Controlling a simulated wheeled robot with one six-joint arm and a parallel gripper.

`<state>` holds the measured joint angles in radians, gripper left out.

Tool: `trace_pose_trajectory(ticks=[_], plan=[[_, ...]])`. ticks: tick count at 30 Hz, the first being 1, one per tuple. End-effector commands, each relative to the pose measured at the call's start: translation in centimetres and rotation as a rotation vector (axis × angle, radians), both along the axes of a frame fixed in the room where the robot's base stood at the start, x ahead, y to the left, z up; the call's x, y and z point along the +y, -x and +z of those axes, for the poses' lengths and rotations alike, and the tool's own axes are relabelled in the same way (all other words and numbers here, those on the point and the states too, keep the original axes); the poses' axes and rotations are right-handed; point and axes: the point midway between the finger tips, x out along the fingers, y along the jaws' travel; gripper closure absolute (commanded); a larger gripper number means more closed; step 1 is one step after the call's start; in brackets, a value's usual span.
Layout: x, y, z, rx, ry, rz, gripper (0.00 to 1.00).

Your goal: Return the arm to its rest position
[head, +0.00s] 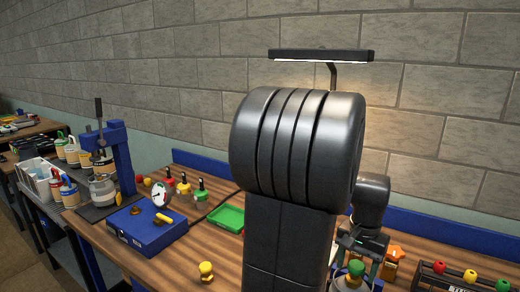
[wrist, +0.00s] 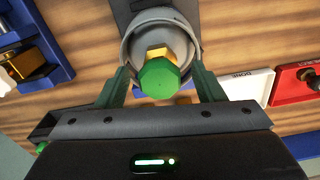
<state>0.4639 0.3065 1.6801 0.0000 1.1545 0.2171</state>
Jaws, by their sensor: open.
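My gripper (head: 358,262) is low at the right in the head view, partly hidden behind my large dark arm. In the wrist view my gripper (wrist: 162,78) has its two green fingers apart. A green faceted knob (wrist: 159,80) with a brass part behind it shows between them, in front of a round grey cup (wrist: 135,28). The green knob also shows in the head view (head: 356,268). I cannot tell whether the fingers touch the cup.
Several coloured knobbed pieces stand behind. A dark rack (head: 445,284) is at right. White (wrist: 251,88) and red (wrist: 297,82) labelled trays show in the wrist view.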

Motion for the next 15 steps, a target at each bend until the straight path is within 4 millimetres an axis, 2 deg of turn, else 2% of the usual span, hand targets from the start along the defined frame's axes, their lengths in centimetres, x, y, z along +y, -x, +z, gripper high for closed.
trace_pose_trajectory(ticks=[1,2,4,6,15], plan=[[0.0,0.0,0.7,-0.002,0.000,0.000,0.38],[0.0,0.0,0.0,-0.002,0.000,0.000,0.38],[0.0,0.0,2.0,-0.002,0.000,0.000,0.38],[0.0,0.0,3.0,-0.001,0.001,0.000,0.38],[0.0,0.0,6.0,0.000,0.000,0.000,0.38]])
